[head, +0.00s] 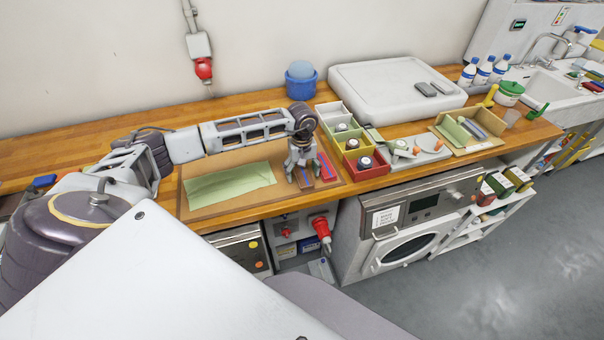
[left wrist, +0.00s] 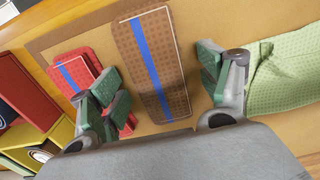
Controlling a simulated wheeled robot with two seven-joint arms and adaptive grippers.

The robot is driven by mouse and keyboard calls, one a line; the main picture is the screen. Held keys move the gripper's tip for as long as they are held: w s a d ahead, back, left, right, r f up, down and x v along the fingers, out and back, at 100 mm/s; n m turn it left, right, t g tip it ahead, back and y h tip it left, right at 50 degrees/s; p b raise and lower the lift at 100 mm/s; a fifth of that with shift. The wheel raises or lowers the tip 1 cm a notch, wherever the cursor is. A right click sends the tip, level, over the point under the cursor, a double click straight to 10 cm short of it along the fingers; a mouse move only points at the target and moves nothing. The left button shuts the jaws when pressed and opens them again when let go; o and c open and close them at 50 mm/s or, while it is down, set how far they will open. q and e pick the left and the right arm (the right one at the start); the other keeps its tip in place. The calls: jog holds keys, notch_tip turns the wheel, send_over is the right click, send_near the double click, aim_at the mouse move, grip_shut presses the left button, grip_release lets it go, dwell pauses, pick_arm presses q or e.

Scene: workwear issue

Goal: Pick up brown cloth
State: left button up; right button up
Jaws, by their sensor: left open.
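The brown cloth (left wrist: 173,65) has a blue stripe and lies flat on the tan board. In the left wrist view it lies between the spread fingers of my left gripper (left wrist: 160,80), with nothing gripped. In the head view my left gripper (head: 302,172) points down over the brown cloth (head: 303,181), which is partly hidden by the fingers. I cannot tell the exact height of the fingertips above the board. My right gripper is in neither view.
A red cloth (left wrist: 73,72) with a blue stripe lies close beside the left finger. A green cloth (head: 230,185) is spread on the board (head: 199,216) to the other side. Small bins (head: 367,173) stand right of the board, near the gripper.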

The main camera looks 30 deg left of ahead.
aim_at(302, 172)
pick_arm(q)
jog(key=shift+c, duration=0.2)
jog(key=c, duration=1.1)
jog(key=shift+o, duration=0.2)
jog(key=shift+r, duration=0.1)
notch_tip(302, 172, up, 10)
jog(key=b, duration=0.2)
dwell(0.3)
